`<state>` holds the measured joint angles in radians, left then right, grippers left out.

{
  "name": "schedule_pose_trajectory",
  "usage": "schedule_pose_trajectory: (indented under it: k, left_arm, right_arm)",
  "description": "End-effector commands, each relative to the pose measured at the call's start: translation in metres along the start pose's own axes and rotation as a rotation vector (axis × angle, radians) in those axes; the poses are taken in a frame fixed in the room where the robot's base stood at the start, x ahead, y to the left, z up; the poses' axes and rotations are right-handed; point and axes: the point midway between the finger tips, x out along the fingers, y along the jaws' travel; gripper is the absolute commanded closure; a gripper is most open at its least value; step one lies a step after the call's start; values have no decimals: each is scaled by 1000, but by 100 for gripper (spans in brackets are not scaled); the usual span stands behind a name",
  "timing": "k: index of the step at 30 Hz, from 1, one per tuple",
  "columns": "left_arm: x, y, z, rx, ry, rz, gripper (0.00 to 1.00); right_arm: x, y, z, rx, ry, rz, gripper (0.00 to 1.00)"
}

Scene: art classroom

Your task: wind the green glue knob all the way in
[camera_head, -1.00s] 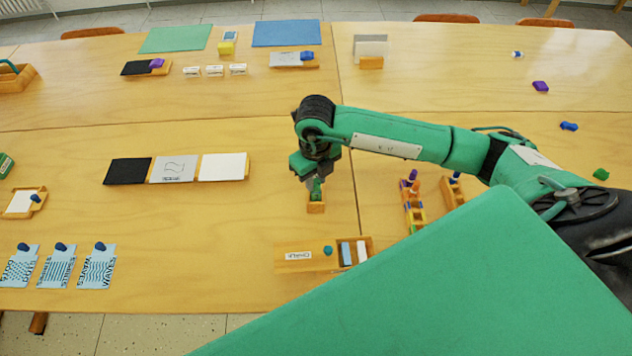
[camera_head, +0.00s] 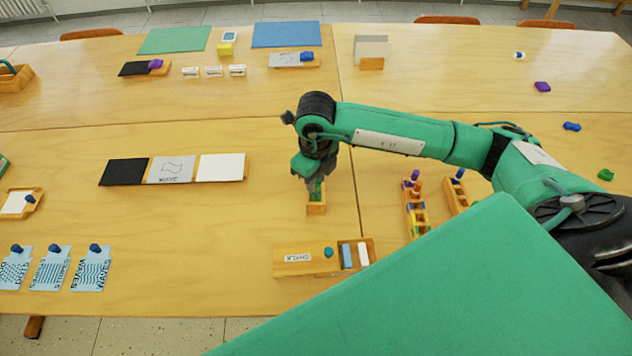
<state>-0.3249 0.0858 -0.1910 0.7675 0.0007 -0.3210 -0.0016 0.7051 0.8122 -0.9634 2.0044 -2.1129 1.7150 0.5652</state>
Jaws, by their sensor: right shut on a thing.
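My right gripper (camera_head: 316,186) points down over a small wooden holder (camera_head: 316,210) near the middle of the table. It is shut on the green glue knob (camera_head: 316,195), a small green patch between and below the fingers. Most of the knob is hidden by the fingers, so its depth and turn cannot be read. The holder stands upright on the table. My left gripper is not in view.
A wooden chalk box (camera_head: 308,271) lies just in front. Wooden racks with coloured pieces (camera_head: 415,222) stand to the right, under my right arm. Black, grey and white panels (camera_head: 222,167) lie to the left. The table between the panels and holder is clear.

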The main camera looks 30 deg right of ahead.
Motion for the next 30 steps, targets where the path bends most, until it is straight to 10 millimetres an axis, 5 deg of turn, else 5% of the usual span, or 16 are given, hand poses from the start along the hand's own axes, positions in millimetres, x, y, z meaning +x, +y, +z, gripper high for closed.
schedule_pose_trajectory:
  k: [17,18,26,30]
  left_arm:
    - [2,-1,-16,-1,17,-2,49]
    - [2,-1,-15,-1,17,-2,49]
    - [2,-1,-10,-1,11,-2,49]
    - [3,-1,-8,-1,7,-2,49]
  right_arm:
    - [0,0,0,-67,0,0,86]
    - [0,0,0,-67,0,-1,71]
    - [0,0,0,-67,0,0,20]
    - [0,0,0,-67,0,0,18]
